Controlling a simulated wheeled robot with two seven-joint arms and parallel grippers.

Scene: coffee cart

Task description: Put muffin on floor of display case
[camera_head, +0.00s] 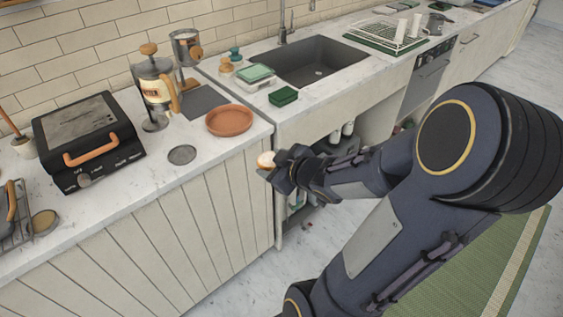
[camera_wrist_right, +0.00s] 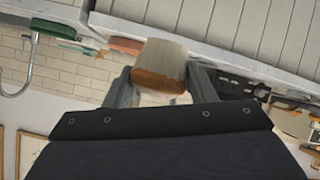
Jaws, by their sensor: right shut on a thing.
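The muffin (camera_head: 266,160) is small and pale in the head view, held in front of the counter's right front corner. My right gripper (camera_head: 275,165) is shut on it. In the right wrist view the muffin (camera_wrist_right: 160,72) shows a pale side and a brown-orange band, between the two grey fingers of my right gripper (camera_wrist_right: 160,85). No display case can be made out in either view. My left gripper is not in view.
A terracotta plate (camera_head: 229,120), a French press (camera_head: 155,90) and a black grill (camera_head: 88,140) stand on the counter (camera_head: 150,190). A sink (camera_head: 312,62) lies behind my right arm. Dark items sit on a shelf under the sink counter.

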